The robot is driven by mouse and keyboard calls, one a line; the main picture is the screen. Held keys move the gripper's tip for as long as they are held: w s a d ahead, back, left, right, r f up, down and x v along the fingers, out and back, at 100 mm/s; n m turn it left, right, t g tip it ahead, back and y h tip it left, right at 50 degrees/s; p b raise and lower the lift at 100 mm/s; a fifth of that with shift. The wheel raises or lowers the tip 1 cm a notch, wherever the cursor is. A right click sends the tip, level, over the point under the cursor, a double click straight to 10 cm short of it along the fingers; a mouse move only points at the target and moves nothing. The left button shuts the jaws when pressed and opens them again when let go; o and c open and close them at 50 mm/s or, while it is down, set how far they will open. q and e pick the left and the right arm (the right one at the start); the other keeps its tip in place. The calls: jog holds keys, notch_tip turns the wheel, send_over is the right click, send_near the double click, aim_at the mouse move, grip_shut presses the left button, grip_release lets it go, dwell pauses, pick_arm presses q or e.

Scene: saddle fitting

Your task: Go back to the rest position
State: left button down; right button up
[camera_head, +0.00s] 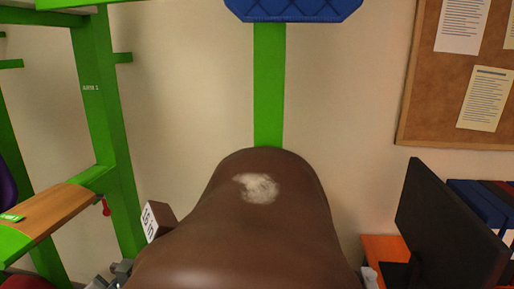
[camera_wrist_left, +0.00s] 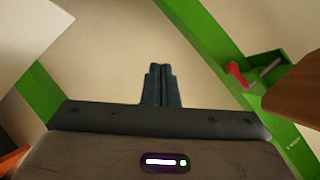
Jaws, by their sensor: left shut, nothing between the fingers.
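My left gripper (camera_wrist_left: 158,82) is shut and empty in the left wrist view, its two dark fingers together. In the head view, a small grey piece (camera_head: 122,268) at the bottom left, beside the brown body, looks like part of my left arm; its fingers cannot be made out there. My right gripper cannot be made out in either view. A large brown rounded horse-like body (camera_head: 240,235) with a whitish patch (camera_head: 257,187) on top fills the lower middle of the head view.
A green rack (camera_head: 97,100) with a wooden shelf (camera_head: 45,212) stands left. A block labelled "15 in" (camera_head: 152,221) is beside the body. A green post (camera_head: 268,90) rises behind under a blue quilted pad (camera_head: 292,10). A black monitor (camera_head: 440,225) stands right.

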pick_arm(q)
jog(key=s+d+f+n+g+h, duration=0.1)
jog(key=s+d+f+n+g, duration=0.3)
jog(key=s, duration=0.7)
jog(key=s+d+f+g+h, duration=0.1)
jog(key=s+d+f+g, duration=0.15)
jog(key=s+d, duration=0.55)
jog(key=s+d+f+n+g+h, duration=0.1)
jog(key=s+d+f+n+g, duration=0.2)
jog(key=s, duration=1)
jog(key=a+f, duration=0.3)
jog(key=f, duration=2.9)
jog(key=s+a+f+g, duration=0.1)
jog(key=s+f, duration=1.7)
jog(key=s, duration=0.1)
jog(key=shift+a+f+m+g, duration=0.15)
jog(key=shift+a+m+g, duration=0.1)
jog(key=shift+m+g, duration=0.1)
